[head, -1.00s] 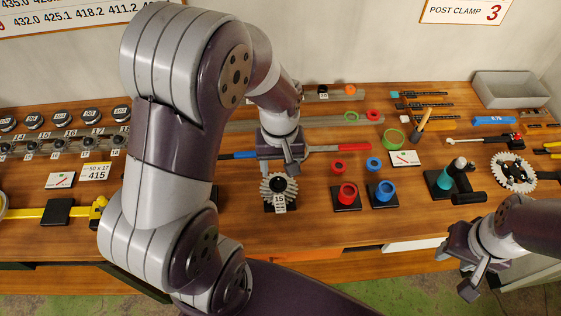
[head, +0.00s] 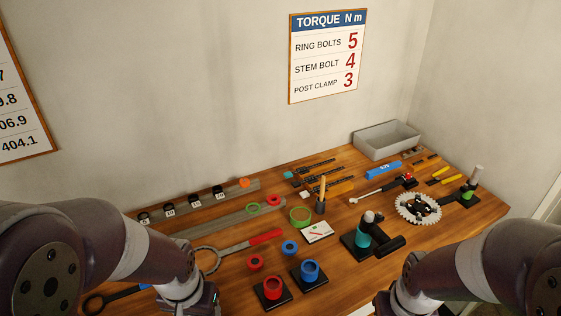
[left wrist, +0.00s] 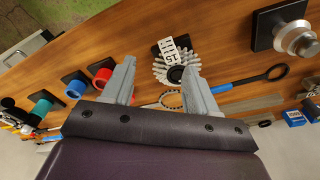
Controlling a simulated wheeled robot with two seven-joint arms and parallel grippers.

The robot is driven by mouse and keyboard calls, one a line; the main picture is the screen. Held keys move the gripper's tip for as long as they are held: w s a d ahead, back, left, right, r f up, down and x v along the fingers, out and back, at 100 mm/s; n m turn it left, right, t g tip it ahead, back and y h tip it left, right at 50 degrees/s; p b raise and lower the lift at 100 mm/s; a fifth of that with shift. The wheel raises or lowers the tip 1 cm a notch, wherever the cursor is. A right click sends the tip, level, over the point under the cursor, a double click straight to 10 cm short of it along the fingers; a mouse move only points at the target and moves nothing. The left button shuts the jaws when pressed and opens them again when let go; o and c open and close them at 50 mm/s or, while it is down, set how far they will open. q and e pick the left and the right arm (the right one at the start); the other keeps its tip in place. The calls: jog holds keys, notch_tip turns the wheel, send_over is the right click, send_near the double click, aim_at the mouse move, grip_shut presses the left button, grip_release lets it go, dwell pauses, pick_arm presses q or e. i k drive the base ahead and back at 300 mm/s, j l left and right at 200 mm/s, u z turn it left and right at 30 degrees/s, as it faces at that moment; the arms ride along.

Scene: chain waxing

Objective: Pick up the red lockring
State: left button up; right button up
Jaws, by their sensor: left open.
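Several red rings show in the head view, and I cannot tell for sure which is the lockring. A small red ring (head: 255,263) lies flat on the bench beside a small blue ring (head: 289,247). A thin red ring (head: 273,200) lies at the back. In the left wrist view a red ring (left wrist: 101,79) shows partly behind a finger. My left gripper (left wrist: 158,88) is open and empty, above the bench. My right gripper (head: 388,302) is at the bottom edge, its fingers mostly hidden.
A red-handled tool (head: 262,238) lies behind. A toothed sprocket (left wrist: 160,72) with a tag is near my left fingers. A teal-and-black tool (head: 365,232) stands to the right.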

aim_at(278, 202)
jog(key=i+l+u, duration=0.15)
jog(key=l, duration=0.2)
jog(key=i+l+u, duration=0.1)
jog(key=l, duration=0.25)
jog(key=i+l+u, duration=0.15)
jog(key=l, duration=0.25)
jog(key=i+l+u, duration=0.1)
jog(key=l, duration=0.25)
